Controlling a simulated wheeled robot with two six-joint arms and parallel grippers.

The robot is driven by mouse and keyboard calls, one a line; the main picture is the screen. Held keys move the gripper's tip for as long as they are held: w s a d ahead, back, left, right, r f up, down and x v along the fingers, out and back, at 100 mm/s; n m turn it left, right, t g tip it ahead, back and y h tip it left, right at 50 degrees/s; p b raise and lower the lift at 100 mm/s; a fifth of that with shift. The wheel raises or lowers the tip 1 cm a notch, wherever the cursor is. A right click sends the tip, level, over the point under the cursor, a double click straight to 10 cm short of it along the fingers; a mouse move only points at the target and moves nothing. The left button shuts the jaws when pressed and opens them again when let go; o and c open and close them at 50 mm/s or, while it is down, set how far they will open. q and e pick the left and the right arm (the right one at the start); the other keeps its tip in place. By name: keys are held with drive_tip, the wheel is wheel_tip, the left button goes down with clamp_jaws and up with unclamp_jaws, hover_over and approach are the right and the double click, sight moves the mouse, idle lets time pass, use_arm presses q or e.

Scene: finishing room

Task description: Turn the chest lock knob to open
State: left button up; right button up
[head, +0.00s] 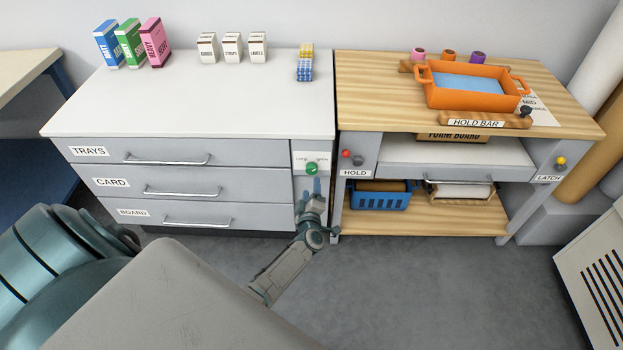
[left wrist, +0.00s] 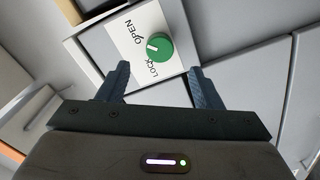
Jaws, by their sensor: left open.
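The chest lock knob (head: 312,169) is a round green knob on a pale panel at the chest's upper right corner. In the left wrist view the knob (left wrist: 161,47) has a white mark on its left part, and the words OPEN and LOCK are printed on the plate (left wrist: 127,44) beside it. I cannot tell for sure which word the mark points to. My left gripper (head: 311,187) is open just in front of and below the knob. In the left wrist view the left gripper (left wrist: 160,78) has its fingers apart, with the knob ahead between them, not gripped. My right gripper is out of view.
The white-topped chest (head: 200,115) has drawers labelled TRAYS, CARD and BOARD with bar handles. To its right is a wooden bench (head: 370,100) with an orange tray (head: 450,97), a hold bar (head: 480,120) and a blue basket (head: 378,200). The floor in front is clear.

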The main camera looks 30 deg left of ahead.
use_arm(q)
drive_tip(key=v, duration=0.2)
drive_tip(key=shift+s+d, duration=0.15)
drive_tip(key=shift+s, duration=0.15)
drive_tip(key=s+d+f+m+g+h, duration=0.2)
drive_tip(key=s+d+f+m+h, duration=0.3)
drive_tip(key=s+f, duration=0.55)
drive_tip(key=s+d+f+m+g+h, duration=0.1)
drive_tip(key=s+f+m+g+h, duration=0.2)
drive_tip(key=s+f+m, duration=0.75)
drive_tip(key=s+f+m+g, duration=0.2)
drive_tip(key=s+f+g, duration=0.2)
drive_tip(key=s+f, duration=0.4)
drive_tip(key=s+f+m+g, duration=0.1)
drive_tip(key=s+f+g, duration=0.3)
drive_tip(key=s, duration=1.8)
wheel_tip(320, 180, down, 4)
drive_tip(key=shift+r+m+g+h, duration=0.1)
drive_tip(key=shift+m+g+h, duration=0.2)
drive_tip(key=shift+m+g, duration=0.1)
